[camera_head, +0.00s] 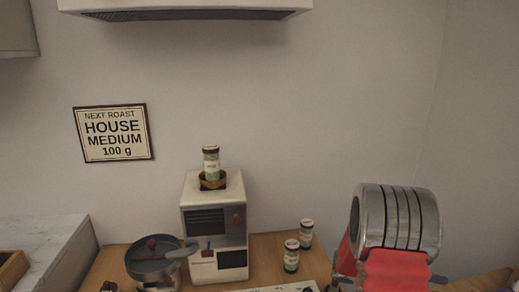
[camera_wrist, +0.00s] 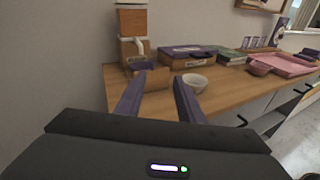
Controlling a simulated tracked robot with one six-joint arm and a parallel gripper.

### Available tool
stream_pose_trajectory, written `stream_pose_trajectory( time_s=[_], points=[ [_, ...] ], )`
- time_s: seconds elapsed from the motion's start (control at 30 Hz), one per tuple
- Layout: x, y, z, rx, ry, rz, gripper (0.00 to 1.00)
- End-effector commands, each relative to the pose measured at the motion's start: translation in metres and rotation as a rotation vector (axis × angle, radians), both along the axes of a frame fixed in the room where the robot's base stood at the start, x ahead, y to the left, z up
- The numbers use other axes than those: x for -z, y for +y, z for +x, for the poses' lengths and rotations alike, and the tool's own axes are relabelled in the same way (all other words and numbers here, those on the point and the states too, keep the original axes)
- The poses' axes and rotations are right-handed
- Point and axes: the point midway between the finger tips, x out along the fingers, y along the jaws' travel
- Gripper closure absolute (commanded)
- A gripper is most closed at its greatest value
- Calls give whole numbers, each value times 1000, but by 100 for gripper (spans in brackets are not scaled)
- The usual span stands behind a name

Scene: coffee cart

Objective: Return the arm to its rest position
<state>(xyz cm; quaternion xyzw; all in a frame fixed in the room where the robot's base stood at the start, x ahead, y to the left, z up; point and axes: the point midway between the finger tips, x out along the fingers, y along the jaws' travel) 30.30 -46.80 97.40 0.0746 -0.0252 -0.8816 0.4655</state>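My gripper (camera_wrist: 158,84) shows in the wrist view, with two dark purple fingers spread apart over a wooden counter (camera_wrist: 228,92). A brown shape shows between and behind the fingers, and I cannot tell what it is. No contact with the fingers is clear. A white bowl (camera_wrist: 194,83) stands on the counter just right of the right finger. The gripper cannot be made out in the head view.
A white machine (camera_head: 214,228) bears a jar (camera_head: 211,162); two more jars (camera_head: 291,256) stand at its right. A pan (camera_head: 152,266) is at its left. A silver ribbed drum on red (camera_head: 410,220) fills the lower right. A pink tray (camera_wrist: 287,66) lies along the counter.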

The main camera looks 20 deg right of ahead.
Motion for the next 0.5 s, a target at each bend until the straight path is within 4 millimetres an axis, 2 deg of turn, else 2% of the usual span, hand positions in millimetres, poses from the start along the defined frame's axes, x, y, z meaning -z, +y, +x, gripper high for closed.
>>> stream_pose_trajectory(
  time_s=[0.03, 0.13, 0.5],
  points=[
    [-8, 10, 1, 7, -45, 5, 65],
    [-17, 29, 0, 28, -132, 25, 65],
    [-40, 103, -3, 98, -456, 119, 65]
  ],
)
